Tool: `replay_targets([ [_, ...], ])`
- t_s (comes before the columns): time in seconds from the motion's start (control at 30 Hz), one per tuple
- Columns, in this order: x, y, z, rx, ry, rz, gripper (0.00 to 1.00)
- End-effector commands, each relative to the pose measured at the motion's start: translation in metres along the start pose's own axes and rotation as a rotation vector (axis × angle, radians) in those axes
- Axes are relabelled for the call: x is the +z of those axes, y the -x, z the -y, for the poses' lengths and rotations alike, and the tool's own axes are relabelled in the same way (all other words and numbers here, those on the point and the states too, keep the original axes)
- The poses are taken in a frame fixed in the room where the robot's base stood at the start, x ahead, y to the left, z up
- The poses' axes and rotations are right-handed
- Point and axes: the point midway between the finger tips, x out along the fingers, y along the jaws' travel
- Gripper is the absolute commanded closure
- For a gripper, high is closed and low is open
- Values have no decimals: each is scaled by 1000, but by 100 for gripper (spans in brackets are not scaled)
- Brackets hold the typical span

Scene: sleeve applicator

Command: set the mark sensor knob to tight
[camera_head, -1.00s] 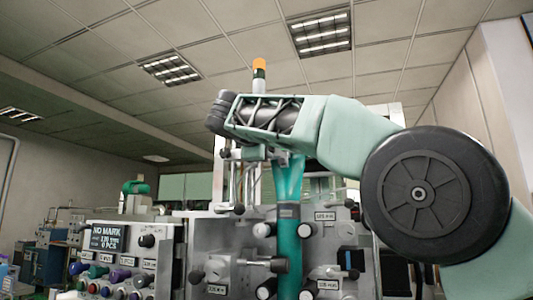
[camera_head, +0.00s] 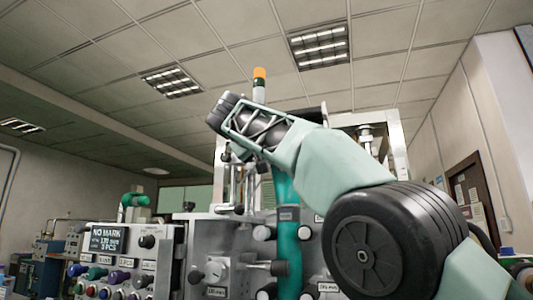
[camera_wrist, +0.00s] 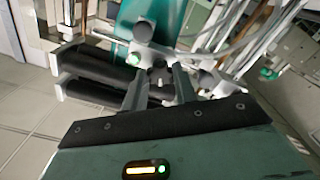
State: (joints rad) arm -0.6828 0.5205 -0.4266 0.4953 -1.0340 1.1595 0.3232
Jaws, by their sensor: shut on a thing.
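My gripper (camera_wrist: 161,80) shows in the wrist view with its two grey fingers close together. They are shut on a small grey part at the machine, beside the teal sleeve film (camera_wrist: 133,20). The fingertips cover most of this part, and no tight or loose marking is readable on it. I cannot confirm from its look that it is the mark sensor knob. In the head view my arm reaches up and left to the top of the sleeve film (camera_head: 288,240), and my wrist hides the fingers. The panel display (camera_head: 106,240) reads NO MARK.
The control panel (camera_head: 150,262) with coloured knobs stands at the left. Grey machine plates (camera_head: 228,235) with rollers and small handles lie below my arm. Two dark rollers (camera_wrist: 100,70) are close to the fingers. A signal lamp (camera_head: 260,80) rises behind the arm. Open floor (camera_wrist: 30,105) shows at left.

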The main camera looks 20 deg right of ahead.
Motion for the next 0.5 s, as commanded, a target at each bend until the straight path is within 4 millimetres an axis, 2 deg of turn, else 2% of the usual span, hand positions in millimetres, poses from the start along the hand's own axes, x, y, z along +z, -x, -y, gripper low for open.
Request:
replay_targets([
  [0.2, 2, 0, 3, -2, -175, 4, 95],
  [0.5, 2, 0, 4, -1, -335, 6, 95],
])
